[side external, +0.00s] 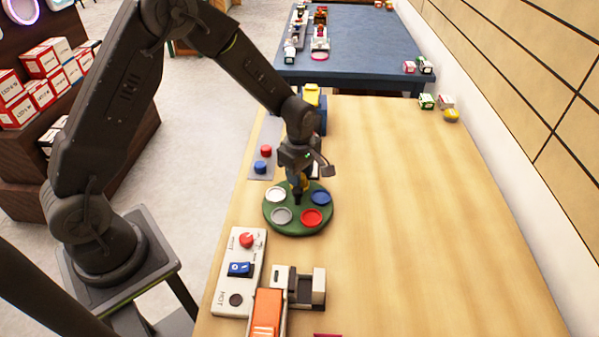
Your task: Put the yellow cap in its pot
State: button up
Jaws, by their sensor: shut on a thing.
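A round green holder (297,229) sits on the wooden table, with round white, blue, grey and red pots or caps around it. My gripper (297,196) points down over the back-middle part of the holder and is shut. A bit of yellow, the yellow cap (304,184), shows at its fingers. The fingers hide most of the yellow, so I cannot tell the cap from its pot, nor whether the cap touches the holder.
A white panel (226,283) with a red knob and blue switch lies in front, beside an orange-topped device (267,312) and a grey block (308,286). A grey plate with red and blue buttons (262,166) lies behind left.

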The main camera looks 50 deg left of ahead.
jog(key=shift+f, duration=0.15)
dwell(0.4)
jog(key=o, duration=1.4)
jog(key=shift+c, duration=0.2)
jog(key=shift+r, duration=3.75)
